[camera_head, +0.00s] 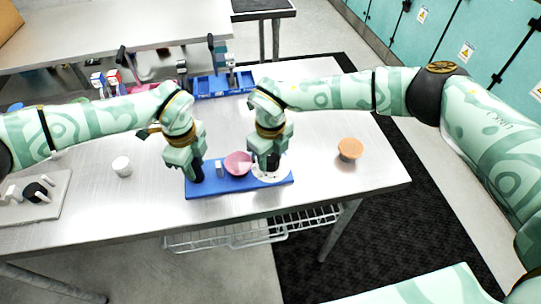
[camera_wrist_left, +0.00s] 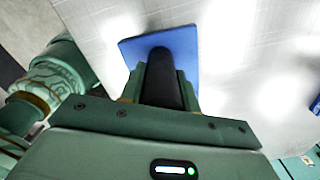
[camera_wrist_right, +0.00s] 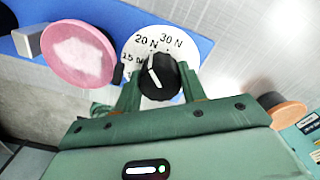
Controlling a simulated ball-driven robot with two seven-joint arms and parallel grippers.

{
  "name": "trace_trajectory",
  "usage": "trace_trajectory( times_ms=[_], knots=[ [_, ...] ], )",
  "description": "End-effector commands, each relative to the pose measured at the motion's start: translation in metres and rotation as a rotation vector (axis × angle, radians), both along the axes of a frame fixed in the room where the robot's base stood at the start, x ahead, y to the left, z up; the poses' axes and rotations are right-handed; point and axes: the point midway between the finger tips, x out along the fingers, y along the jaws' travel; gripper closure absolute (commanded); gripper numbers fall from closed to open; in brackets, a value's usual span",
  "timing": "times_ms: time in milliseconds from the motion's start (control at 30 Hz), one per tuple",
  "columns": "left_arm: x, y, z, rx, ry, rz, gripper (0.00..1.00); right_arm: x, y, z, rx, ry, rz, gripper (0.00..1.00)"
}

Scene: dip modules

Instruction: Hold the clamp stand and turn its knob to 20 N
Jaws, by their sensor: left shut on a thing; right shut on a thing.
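The clamp stand has a blue base (camera_head: 215,187), which also shows in the left wrist view (camera_wrist_left: 190,45). My left gripper (camera_head: 196,172) is shut on its black upright post (camera_wrist_left: 160,80) at the base's left end. My right gripper (camera_head: 270,160) is shut on the black knob (camera_wrist_right: 160,80) at the right end. Behind the knob is a white dial (camera_wrist_right: 185,52) with 20 N and 30 N legible and a partly hidden mark to their left. The knob's white line tilts up-left, roughly toward the 20 N side; its exact reading is unclear. A pink disc (camera_wrist_right: 75,55) sits between the grippers.
An orange-topped round item (camera_head: 350,149) stands right of the stand, and a white cup (camera_head: 122,166) stands left. A grey plate with a black part (camera_head: 40,190) lies at far left. A blue tray (camera_head: 222,86) is at the back. The table's front edge is close to the stand.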

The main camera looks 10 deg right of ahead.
Motion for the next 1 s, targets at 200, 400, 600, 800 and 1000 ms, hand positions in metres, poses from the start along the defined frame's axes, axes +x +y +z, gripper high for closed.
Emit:
trace_trajectory(
  times_ms=[200,400,600,800,1000],
  knots=[
    [-0.002,0.0,-0.002,0.002,0.004,-0.003,1.0,0.001,0.001,0.001,0.003,-0.004,0.0,0.82],
    [-0.002,0.0,-0.002,0.002,0.004,-0.003,1.0,0.001,0.001,0.001,0.002,-0.003,0.001,0.5],
    [-0.001,0.0,-0.002,0.001,0.004,-0.002,1.0,0.001,0.0,0.0,0.001,-0.002,0.001,0.5],
    [-0.002,0.0,-0.002,0.001,0.004,-0.001,1.0,0.001,0.001,0.015,0.002,-0.003,0.002,0.5],
    [-0.001,0.0,-0.002,0.001,0.004,-0.001,1.0,0.002,0.0,0.061,0.002,-0.005,0.001,0.5]
  ],
)
